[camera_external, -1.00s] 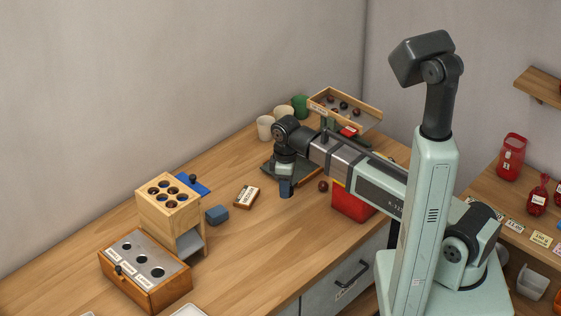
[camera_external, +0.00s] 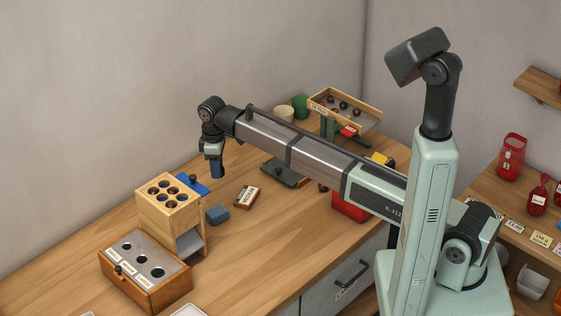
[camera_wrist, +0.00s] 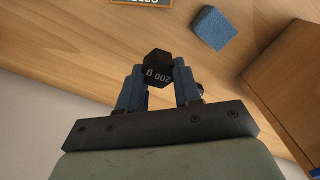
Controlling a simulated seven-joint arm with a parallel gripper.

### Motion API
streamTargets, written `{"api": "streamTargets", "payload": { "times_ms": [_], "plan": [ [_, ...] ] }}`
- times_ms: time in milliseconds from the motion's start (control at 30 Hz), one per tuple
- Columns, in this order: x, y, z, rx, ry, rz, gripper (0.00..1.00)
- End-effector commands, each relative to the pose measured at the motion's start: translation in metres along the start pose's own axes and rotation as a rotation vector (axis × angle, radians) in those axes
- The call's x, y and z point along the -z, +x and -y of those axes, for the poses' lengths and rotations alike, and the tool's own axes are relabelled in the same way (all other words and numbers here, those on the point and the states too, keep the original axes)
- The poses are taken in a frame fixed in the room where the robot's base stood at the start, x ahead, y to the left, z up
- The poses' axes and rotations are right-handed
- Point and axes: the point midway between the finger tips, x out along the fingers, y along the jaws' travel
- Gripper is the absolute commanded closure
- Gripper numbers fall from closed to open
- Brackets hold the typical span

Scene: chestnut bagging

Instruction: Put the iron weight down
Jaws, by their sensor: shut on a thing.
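The iron weight (camera_wrist: 157,67) is a black hexagonal piece marked "200 g". In the wrist view it sits between the two blue fingertips of my gripper (camera_wrist: 160,84), which is shut on it. In the external view my gripper (camera_external: 217,172) points down above the table, behind the blue block and right of the wooden stand with holes. The weight itself cannot be made out there.
A blue block (camera_external: 217,214) and a small labelled box (camera_external: 246,196) lie on the table. The holed wooden stand (camera_external: 168,213) and a wooden box (camera_external: 145,281) are at left. A dark flat device (camera_external: 284,175) and a raised tray (camera_external: 345,122) are farther right.

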Motion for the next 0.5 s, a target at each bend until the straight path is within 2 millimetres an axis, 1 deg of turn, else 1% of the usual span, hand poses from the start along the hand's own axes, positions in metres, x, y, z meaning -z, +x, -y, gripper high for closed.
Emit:
{"api": "streamTargets", "payload": {
  "times_ms": [33, 100, 200, 333, 500],
  "plan": [
    [0.020, -0.001, -0.012, 0.000, 0.010, -0.001, 1.00],
    [0.035, -0.003, -0.020, -0.001, 0.027, -0.002, 1.00],
    [0.050, -0.004, -0.028, -0.003, 0.052, -0.005, 1.00],
    [0.058, -0.004, -0.033, -0.005, 0.099, -0.010, 1.00],
    [0.055, 0.001, -0.032, -0.006, 0.142, -0.013, 1.00]
  ]
}}
